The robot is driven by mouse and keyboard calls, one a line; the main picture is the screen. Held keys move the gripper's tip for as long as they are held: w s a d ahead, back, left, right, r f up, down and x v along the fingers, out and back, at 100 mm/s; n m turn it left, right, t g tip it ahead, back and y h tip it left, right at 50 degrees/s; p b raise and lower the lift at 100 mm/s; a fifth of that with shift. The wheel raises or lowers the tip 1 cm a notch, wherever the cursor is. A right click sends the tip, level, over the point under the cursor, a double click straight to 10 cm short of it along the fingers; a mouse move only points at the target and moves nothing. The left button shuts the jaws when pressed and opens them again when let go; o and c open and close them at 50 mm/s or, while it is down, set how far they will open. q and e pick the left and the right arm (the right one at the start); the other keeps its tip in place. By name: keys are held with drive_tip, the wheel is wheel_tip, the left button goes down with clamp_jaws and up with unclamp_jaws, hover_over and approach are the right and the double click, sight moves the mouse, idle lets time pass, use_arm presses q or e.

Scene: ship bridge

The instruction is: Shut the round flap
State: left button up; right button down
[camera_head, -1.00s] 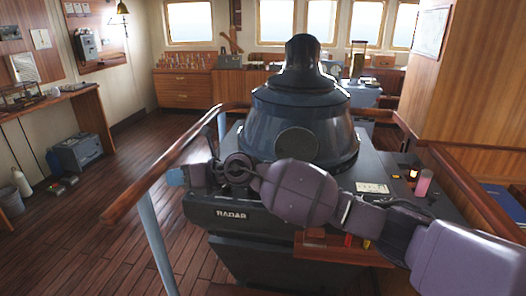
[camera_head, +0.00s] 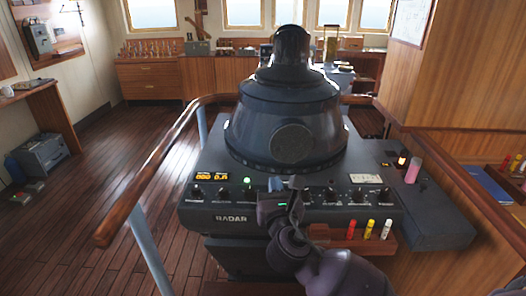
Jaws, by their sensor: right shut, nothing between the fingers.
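The round flap (camera_head: 292,144) is a dark grey disc on the front of the radar's dark cone-shaped hood (camera_head: 288,105). It appears to lie against the hood; I cannot tell whether it is fully closed. My right gripper (camera_head: 286,184) is in front of the radar console, over its knob panel and below the flap, with a visible gap in the picture between them. Its fingers are shut and empty, pointing up toward the hood. My right arm comes in from the bottom right and hides part of the console front. My left gripper is not in view.
The radar console (camera_head: 225,165) carries a row of knobs. A wooden handrail (camera_head: 160,150) curves around its left side. A small holder with coloured markers (camera_head: 369,229) sits at the front right, and a pink cylinder (camera_head: 412,170) stands behind it. Open wooden floor lies left.

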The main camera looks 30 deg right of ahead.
drive_tip(key=s+d+g+h, duration=0.1)
drive_tip(key=d, duration=0.1)
drive_tip(key=p, duration=0.1)
approach(278, 150)
drive_tip(key=x, duration=0.7)
drive_tip(key=shift+w+d, duration=0.1)
drive_tip(key=shift+w, duration=0.15)
